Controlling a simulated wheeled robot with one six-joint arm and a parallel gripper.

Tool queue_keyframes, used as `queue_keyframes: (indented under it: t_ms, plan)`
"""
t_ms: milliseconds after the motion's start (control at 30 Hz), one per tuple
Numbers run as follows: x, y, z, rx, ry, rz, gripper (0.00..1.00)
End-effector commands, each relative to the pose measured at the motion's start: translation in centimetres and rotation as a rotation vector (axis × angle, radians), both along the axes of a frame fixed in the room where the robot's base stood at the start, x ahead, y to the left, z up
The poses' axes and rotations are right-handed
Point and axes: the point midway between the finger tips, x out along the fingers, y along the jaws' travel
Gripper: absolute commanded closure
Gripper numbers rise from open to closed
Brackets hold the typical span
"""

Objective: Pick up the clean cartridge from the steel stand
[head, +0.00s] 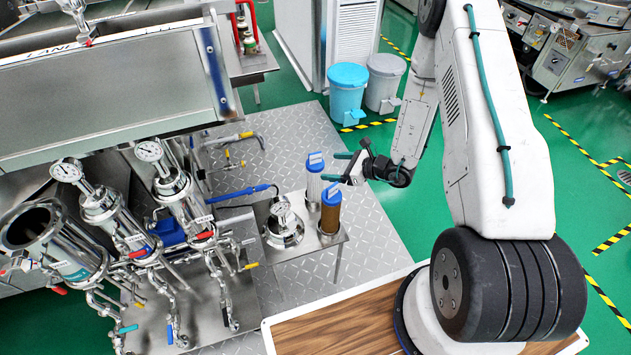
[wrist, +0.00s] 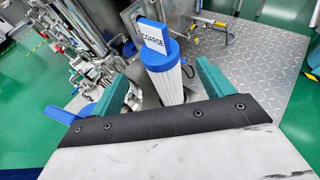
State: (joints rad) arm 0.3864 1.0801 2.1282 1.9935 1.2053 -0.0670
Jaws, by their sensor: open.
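The clean white cartridge (head: 314,186) with a blue cap stands upright on the steel stand (head: 301,248). A brown cartridge (head: 330,216) with a blue cap stands close in front of it. My gripper (head: 334,167) is open just right of the white cartridge's upper part, its teal fingers pointing left toward it. In the wrist view the white cartridge (wrist: 169,86), with a blue cap and a tag reading COARSE, stands between the open fingers of my gripper (wrist: 162,77). Gaps show beside it, so it is not gripped. Its lower end is hidden there.
A round steel lid with a gauge (head: 284,228) sits on the stand's left side. Steel filter housings (head: 120,220) with gauges and valves stand further left. A blue bucket (head: 347,90) and a grey bucket (head: 385,82) stand behind. Tread-plate floor (head: 280,133) behind the stand is mostly clear.

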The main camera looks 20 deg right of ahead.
Motion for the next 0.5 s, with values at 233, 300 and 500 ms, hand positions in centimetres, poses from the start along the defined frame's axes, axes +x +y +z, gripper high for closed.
queue_keyframes:
  t_ms: [233, 300, 500]
  plan:
    - [1.6, 1.6, -1.1, 0.001, 0.002, -0.001, 0.2]
    - [1.9, 1.9, -1.3, 0.0, 0.001, 0.0, 0.2]
    - [3.7, 3.7, -2.4, 0.0, 0.001, 0.002, 0.2]
